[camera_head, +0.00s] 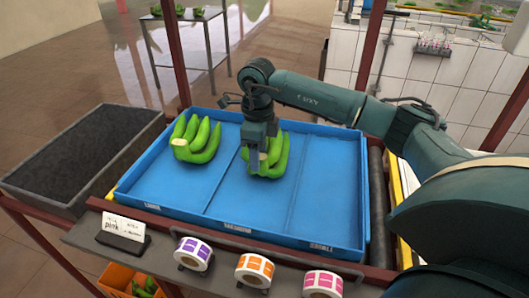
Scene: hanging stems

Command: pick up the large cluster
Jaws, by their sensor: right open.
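A green banana cluster (197,139) lies in the left compartment of the blue tray (255,221). Another green banana cluster (278,158) lies in the middle compartment, partly hidden by my right gripper. The two clusters look close in size. My right gripper (258,160) points down at the left side of the middle cluster, with its jaws open around or against the fruit; I cannot tell whether they touch it. My left gripper is out of view.
The tray's right compartment (330,185) is empty. A dark-filled bin (80,155) stands at left. Purple (193,253), orange (255,270) and pink (323,284) label rolls line the front shelf. An orange crate (120,280) sits below. Red posts rise behind the tray.

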